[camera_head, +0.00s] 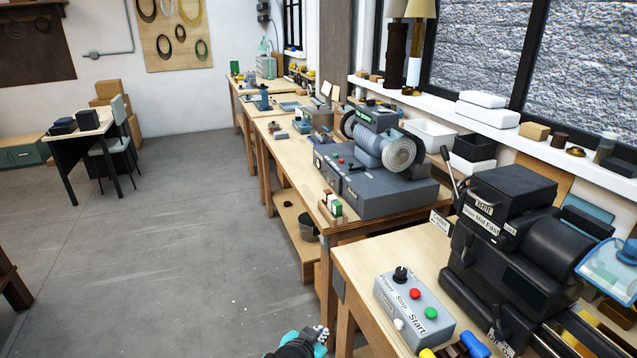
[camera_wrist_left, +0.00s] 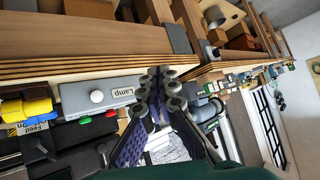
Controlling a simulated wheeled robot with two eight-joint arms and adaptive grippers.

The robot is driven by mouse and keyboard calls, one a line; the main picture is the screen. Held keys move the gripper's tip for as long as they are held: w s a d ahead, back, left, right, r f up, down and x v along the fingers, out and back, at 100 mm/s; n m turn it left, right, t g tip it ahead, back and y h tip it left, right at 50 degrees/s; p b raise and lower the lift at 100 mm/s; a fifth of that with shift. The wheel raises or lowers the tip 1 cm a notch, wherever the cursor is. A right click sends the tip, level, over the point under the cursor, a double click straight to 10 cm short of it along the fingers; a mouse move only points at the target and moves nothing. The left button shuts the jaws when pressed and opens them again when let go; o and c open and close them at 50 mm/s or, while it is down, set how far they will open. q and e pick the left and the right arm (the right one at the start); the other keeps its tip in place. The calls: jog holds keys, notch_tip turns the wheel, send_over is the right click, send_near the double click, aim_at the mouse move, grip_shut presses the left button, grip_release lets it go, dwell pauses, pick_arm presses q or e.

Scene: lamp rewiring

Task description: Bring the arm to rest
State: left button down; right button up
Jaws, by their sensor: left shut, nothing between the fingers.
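My left gripper (camera_head: 318,336) shows at the bottom edge of the head view, low in front of the near workbench (camera_head: 352,262). In the left wrist view its fingers (camera_wrist_left: 163,78) are shut with their tips together and hold nothing. The grey control box (camera_head: 415,308) with red and green buttons, a black knob and a white knob sits on the near bench. It also shows in the left wrist view (camera_wrist_left: 90,97), where its side reads "Lamp". The gripper looks apart from it. My right gripper is in neither view.
A black machine (camera_head: 510,250) stands on the near bench behind the box. Yellow and blue handles (camera_head: 473,345) lie at the bench's front. A grey machine (camera_head: 375,175) stands on the farther bench. The concrete floor (camera_head: 185,230) on the left is clear. A small desk (camera_head: 88,128) stands far left.

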pick_arm(q)
jog(key=s+a+r+n+g+y, duration=0.1)
jog(key=s+a+n+y, duration=0.1)
jog(key=s+a, duration=0.5)
jog(key=s+a+r+n+g+y, duration=0.1)
jog(key=s+a+n, duration=0.3)
jog(key=s+a, duration=0.3)
jog(key=a, duration=0.4)
jog(key=shift+a+g+y, duration=0.4)
